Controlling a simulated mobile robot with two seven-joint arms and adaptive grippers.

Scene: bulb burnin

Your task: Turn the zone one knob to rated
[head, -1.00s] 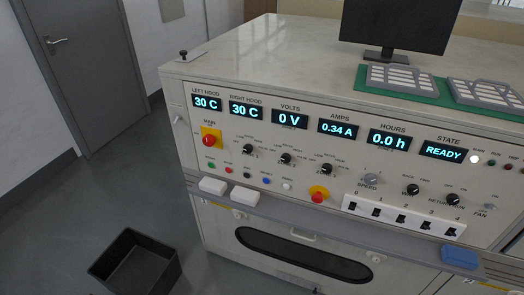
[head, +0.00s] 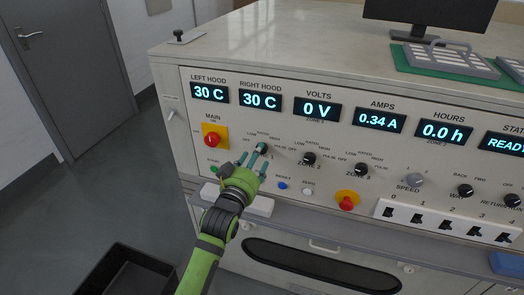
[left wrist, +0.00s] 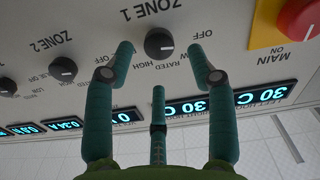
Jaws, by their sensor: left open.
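The zone one knob (left wrist: 158,43) is a round black knob on the pale panel, with OFF, LOW, RATED and HIGH lettered around it. In the head view the knob (head: 261,149) shows just past the fingertips. My left gripper (head: 254,158) is open in front of it. In the left wrist view, which is upside down, its teal fingers (left wrist: 160,50) stand on either side of the knob with gaps, and a third finger points at it from below. I cannot tell which mark the knob points to. My right gripper is not in view.
The red main switch (head: 212,139) on its yellow plate is left of the gripper. The zone two knob (head: 309,158) and zone three knob (head: 359,170) are to the right. A ledge with white blocks (head: 260,205) runs below. The volts display (head: 316,109) reads 0 V.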

